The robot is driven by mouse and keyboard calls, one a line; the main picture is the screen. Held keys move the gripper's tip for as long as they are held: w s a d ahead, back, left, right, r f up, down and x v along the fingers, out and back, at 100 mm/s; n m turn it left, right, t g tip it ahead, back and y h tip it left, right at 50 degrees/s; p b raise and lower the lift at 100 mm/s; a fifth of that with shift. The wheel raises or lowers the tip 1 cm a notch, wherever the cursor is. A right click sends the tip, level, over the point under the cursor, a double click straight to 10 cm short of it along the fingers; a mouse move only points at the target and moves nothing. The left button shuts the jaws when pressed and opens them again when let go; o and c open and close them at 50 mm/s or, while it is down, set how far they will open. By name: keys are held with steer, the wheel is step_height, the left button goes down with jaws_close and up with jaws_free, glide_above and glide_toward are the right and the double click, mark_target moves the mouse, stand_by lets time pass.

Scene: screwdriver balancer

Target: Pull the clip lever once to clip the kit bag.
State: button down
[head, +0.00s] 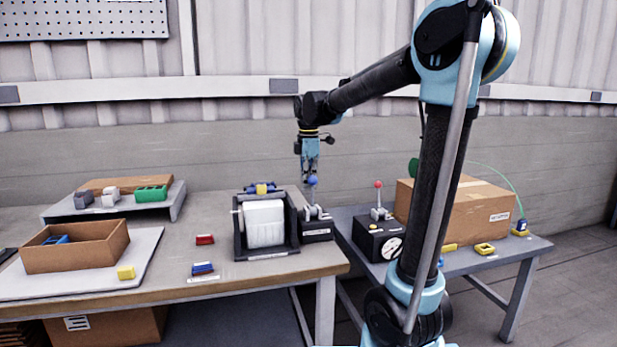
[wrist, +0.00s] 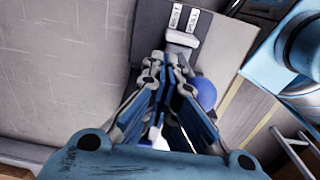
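A lever with a blue ball knob (head: 313,181) stands on a small dark box at the right of the near bench; I take it as the clip lever. Its knob also shows in the wrist view (wrist: 206,93), partly behind my right finger. My gripper (head: 309,178) points down right at the knob, beside or just behind it; contact cannot be told. Its fingers (wrist: 170,65) look drawn together, with nothing visible between them. A white padded item (head: 264,222) sits in a black frame left of the lever; it may be the kit bag, but I cannot tell.
A red-knobbed lever (head: 379,184) stands on a black gauge box on the right table, by a large cardboard box (head: 465,208). An open carton (head: 75,255) is at the left.

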steer(key=shift+w+a, duration=0.25)
steer(key=shift+w, duration=0.6)
steer(key=shift+w+a, duration=0.25)
steer(key=shift+w, duration=0.6)
steer(key=shift+w+a, duration=0.25)
steer(key=shift+w, duration=0.6)
step_height(320, 180, up, 7)
steer(key=shift+d, duration=0.1)
steer(key=s+d+f+m+t, duration=0.4)
steer(key=s+d+f+m, duration=0.35)
steer(key=d+m, duration=0.35)
steer(key=s+d+f+m+t, duration=0.3)
steer(key=s+d+f+m, duration=0.4)
steer(key=s+d+m, duration=0.3)
steer(key=s+d+f+g, duration=0.1)
steer(key=s+f+g, duration=0.3)
steer(key=s+f, duration=0.7)
steer(key=s, duration=0.2)
steer(key=shift+s+f+g, duration=0.2)
steer(key=shift+s+g, duration=0.2)
